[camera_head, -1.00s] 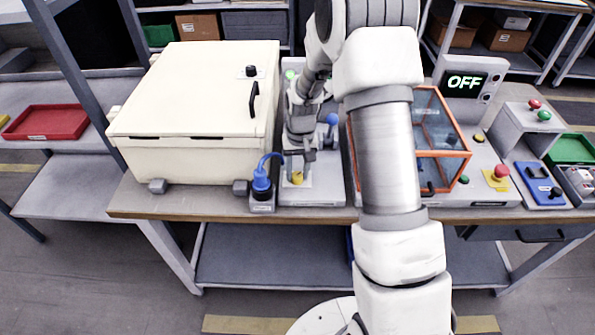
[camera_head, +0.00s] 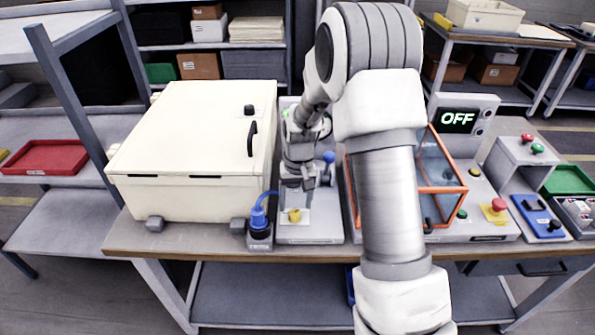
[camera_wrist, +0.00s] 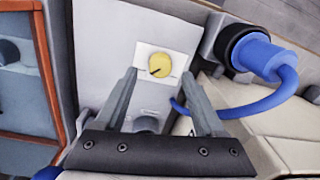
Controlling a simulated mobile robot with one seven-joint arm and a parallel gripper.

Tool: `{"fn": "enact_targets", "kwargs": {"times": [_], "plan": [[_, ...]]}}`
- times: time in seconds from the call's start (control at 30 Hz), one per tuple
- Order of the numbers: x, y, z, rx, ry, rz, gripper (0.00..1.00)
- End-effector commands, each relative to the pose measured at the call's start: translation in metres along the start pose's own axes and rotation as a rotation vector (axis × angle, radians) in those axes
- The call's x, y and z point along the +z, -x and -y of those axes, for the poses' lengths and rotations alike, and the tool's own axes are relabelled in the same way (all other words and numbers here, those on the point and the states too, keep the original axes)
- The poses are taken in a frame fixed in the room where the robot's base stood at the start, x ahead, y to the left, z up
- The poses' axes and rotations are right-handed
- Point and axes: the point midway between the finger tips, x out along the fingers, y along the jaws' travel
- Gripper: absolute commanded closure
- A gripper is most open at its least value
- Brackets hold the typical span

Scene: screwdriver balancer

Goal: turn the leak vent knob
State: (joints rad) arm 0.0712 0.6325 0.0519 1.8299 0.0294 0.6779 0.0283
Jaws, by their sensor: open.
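The leak vent knob appears to be the yellow round knob (camera_wrist: 160,65) on a white plate (camera_wrist: 180,83) on a grey panel; a dark mark on its face points to the lower left in the wrist view. In the head view the yellow knob (camera_head: 295,215) sits near the front of the grey unit, right of the blue plug. My gripper (camera_wrist: 164,88) is open, its two fingers apart with nothing between them. The knob shows just beyond the fingertips, between their lines. In the head view my gripper (camera_head: 296,188) hangs above and behind the knob, apparently not touching it.
A blue plug (camera_head: 259,216) with a blue cable stands close left of the knob, beside the cream cabinet (camera_head: 190,145). An orange-framed clear box (camera_head: 440,190) is on the right. A display (camera_head: 459,118) reads OFF. A red button (camera_head: 498,204) is further right.

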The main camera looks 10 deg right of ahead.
Motion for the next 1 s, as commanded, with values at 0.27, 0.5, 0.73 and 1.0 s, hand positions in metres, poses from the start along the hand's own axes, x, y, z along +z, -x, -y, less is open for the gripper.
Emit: {"fn": "enact_targets", "kwargs": {"times": [0.27,0.5,0.73,1.0], "plan": [[-0.002,0.073,0.0,0.0,-0.001,-0.007,0.29],[-0.001,0.122,0.0,0.0,-0.001,-0.005,0.29],[0.0,0.142,0.0,0.0,-0.001,-0.001,0.29],[0.0,0.144,0.0,0.0,-0.001,-0.001,0.29]]}}
